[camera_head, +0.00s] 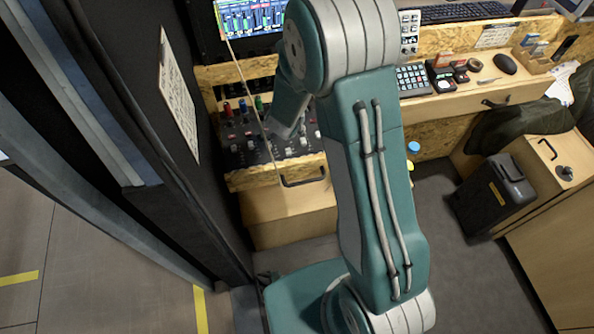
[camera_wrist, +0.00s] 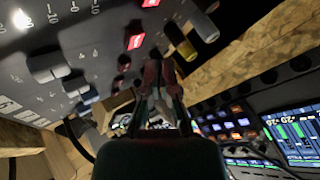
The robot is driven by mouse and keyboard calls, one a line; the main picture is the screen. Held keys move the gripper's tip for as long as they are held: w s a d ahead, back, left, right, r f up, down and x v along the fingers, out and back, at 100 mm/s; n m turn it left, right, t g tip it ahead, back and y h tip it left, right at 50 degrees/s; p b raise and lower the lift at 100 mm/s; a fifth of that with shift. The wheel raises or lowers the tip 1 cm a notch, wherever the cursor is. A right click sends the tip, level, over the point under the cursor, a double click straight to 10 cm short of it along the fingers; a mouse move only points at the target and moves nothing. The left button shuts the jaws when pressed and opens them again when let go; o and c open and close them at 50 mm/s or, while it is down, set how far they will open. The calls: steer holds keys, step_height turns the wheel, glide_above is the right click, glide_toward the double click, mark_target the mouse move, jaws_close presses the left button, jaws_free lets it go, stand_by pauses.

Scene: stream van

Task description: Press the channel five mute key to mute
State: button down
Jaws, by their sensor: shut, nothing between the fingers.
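The mixer panel (camera_head: 262,152) sits in the wooden desk left of my arm in the head view, with fader caps and coloured plugs on it. In the wrist view the panel (camera_wrist: 95,38) fills the upper left, tilted. Two keys glow red there: one red key (camera_wrist: 137,41) near the middle and another red key (camera_wrist: 151,3) at the top edge. Which key is channel five's mute key I cannot tell. My gripper (camera_wrist: 158,72) is shut and empty, its fingertips in front of the panel and near the lower red key. Contact is not clear. The head view hides the gripper behind my arm.
Cable plugs (camera_wrist: 183,42) stick out close to the fingers, right of the red keys. Grey fader caps (camera_wrist: 48,66) stand at left. A wooden panel (camera_wrist: 245,50) and a screen (camera_wrist: 296,135) lie to the right. A dark wall (camera_head: 125,110) stands left of the desk.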

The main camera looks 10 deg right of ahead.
steer(key=shift+r, duration=2.5)
steer(key=shift+r, duration=0.1)
steer(key=s+a+r+n+y, duration=0.3)
steer(key=s+r+n, duration=0.15)
steer(key=r, duration=0.35)
steer(key=s+a+r+n+y, duration=0.2)
steer(key=s+r+n+y, duration=0.15)
steer(key=s+r, duration=0.4)
steer(key=s+d+r+n+g+h, duration=0.1)
steer(key=s+d+r+n, duration=0.1)
steer(key=s, duration=0.7)
steer(key=s+d+r+n+g+h, duration=0.1)
steer(key=s+d+r+n, duration=0.2)
steer(key=s, duration=0.5)
steer(key=shift+s+d+n+g+h, duration=0.2)
steer(key=shift+s+n+g+h, duration=0.15)
steer(key=shift+n+g, duration=0.05)
